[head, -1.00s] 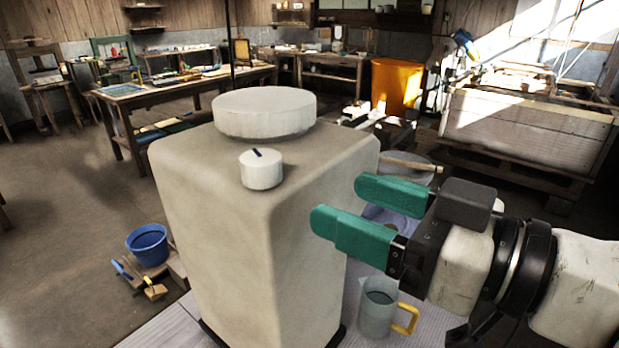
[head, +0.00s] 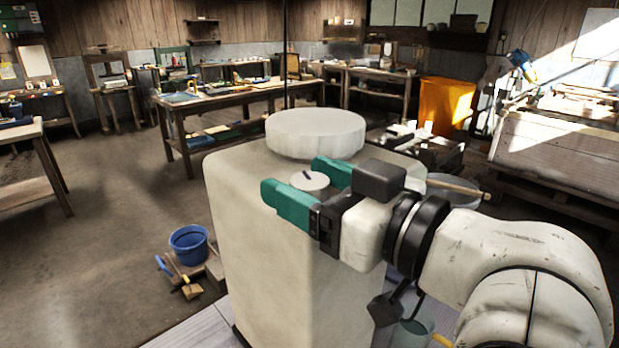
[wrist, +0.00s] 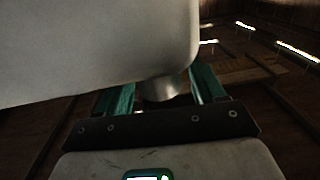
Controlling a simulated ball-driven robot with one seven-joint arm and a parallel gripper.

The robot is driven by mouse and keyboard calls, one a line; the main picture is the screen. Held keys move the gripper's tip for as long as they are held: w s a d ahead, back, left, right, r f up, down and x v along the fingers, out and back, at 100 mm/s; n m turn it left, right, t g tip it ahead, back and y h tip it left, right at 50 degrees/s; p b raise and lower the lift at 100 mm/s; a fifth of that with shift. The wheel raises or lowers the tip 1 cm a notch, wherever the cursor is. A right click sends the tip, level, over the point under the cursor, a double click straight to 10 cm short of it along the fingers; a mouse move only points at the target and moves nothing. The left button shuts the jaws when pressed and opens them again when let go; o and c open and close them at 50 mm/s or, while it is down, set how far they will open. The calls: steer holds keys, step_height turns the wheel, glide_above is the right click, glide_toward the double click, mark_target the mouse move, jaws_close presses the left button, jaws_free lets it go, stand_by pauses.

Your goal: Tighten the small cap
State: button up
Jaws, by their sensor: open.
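The small cap (head: 309,181) is a white round knob with a dark mark on its top, at the near corner of the big beige container (head: 270,235). My gripper (head: 300,182) has green fingers, one on each side of the small cap, and is open. In the wrist view the small cap (wrist: 162,90) shows between the two green fingers (wrist: 160,92), with gaps on both sides. The near finger hides the cap's lower side in the head view. A large white lid (head: 315,134) sits on the container behind the small cap.
A blue bucket (head: 188,244) and hand tools stand on the floor to the left. A jug (head: 410,335) is partly hidden below my arm. A workbench (head: 225,98) stands behind; the floor at left is open.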

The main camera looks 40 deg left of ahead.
steer(key=c, duration=0.9)
steer(key=shift+c, duration=0.3)
steer(key=shift+m+t+p, duration=0.3)
steer(key=shift+t, duration=0.1)
steer(key=m+t+p, duration=0.1)
steer(key=t, duration=0.1)
steer(key=m+t+p, duration=0.1)
steer(key=t, duration=0.1)
steer(key=shift+s+a+r+m+h, duration=0.1)
steer(key=shift+r+m+h, duration=0.05)
steer(key=shift+m+h, duration=0.2)
steer(key=m+t+h+p, duration=0.1)
steer(key=m+t, duration=0.1)
steer(key=t, duration=0.1)
steer(key=m+t+h+p, duration=0.1)
steer(key=m+t+h, duration=0.1)
steer(key=shift+t, duration=0.4)
steer(key=m+t+h, duration=0.3)
steer(key=shift+f+h, duration=0.2)
steer(key=shift+h, duration=0.05)
steer(key=shift+m+t+h+b, duration=0.55)
steer(key=shift+m+t+h, duration=0.75)
steer(key=shift+h, duration=0.4)
steer(key=shift+m+h, duration=0.25)
steer(key=shift+h, duration=0.05)
